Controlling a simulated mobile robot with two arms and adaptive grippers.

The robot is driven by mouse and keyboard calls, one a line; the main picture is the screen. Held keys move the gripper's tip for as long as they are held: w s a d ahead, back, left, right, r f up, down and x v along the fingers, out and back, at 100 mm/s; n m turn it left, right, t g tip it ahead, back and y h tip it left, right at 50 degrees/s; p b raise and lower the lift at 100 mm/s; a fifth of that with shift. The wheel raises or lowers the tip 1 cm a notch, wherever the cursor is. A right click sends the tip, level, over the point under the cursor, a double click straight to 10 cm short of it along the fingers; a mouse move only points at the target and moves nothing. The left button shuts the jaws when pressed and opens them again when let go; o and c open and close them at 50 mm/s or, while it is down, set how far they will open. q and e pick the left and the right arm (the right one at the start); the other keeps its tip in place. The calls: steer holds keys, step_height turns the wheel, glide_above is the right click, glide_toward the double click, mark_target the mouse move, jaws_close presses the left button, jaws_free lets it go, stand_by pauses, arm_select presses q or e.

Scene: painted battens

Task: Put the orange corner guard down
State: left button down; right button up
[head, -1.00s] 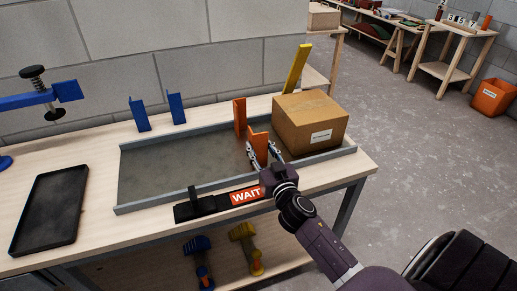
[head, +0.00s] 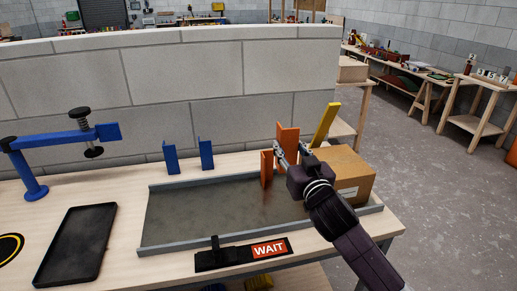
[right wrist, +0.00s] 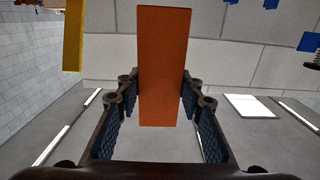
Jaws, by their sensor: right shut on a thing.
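My right gripper (head: 286,154) is shut on an orange corner guard (head: 288,134), held upright above the right part of the grey tray (head: 190,242). In the right wrist view the held orange guard (right wrist: 163,65) stands between the two padded fingers. A second orange corner guard (head: 267,169) stands in the tray, just left of the held one in the picture. The lower end of the held guard is partly hidden by the gripper and the second guard. My left gripper is not in view.
A cardboard box (head: 345,172) is right of the gripper, with a yellow guard (head: 326,123) behind it. Two blue guards (head: 170,157) (head: 206,154) stand at the tray's back. A WAIT sign (head: 269,249) lies in front. A black tray (head: 75,245) is left. The grey tray's left part is clear.

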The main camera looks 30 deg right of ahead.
steer(key=shift+r, duration=0.2)
steer(key=s+a+f+n+y, duration=0.1)
steer(key=s+a+f+y, duration=0.1)
steer(key=s+a+f, duration=0.5)
steer(key=s+a+f+n+y, duration=0.2)
steer(key=s+a+f, duration=0.2)
steer(key=s+a, duration=0.65)
steer(key=w+d+r+m+h, duration=0.1)
steer(key=w+d+r, duration=0.2)
steer(key=w+d, duration=0.3)
steer(key=w+d+r+m+h, duration=0.1)
steer(key=w+d+r+h, duration=0.1)
steer(key=w+d+r, duration=0.2)
steer(key=w+d+r+m+h, duration=0.1)
steer(key=w+d+r, duration=0.3)
steer(key=w+d, duration=0.3)
steer(key=shift+w+d, duration=0.3)
steer(key=shift+d, duration=0.05)
step_height(320, 180, down, 20)
steer(key=shift+a+r+b, duration=0.1)
steer(key=shift+r+b, duration=0.05)
steer(key=shift+b, duration=0.8)
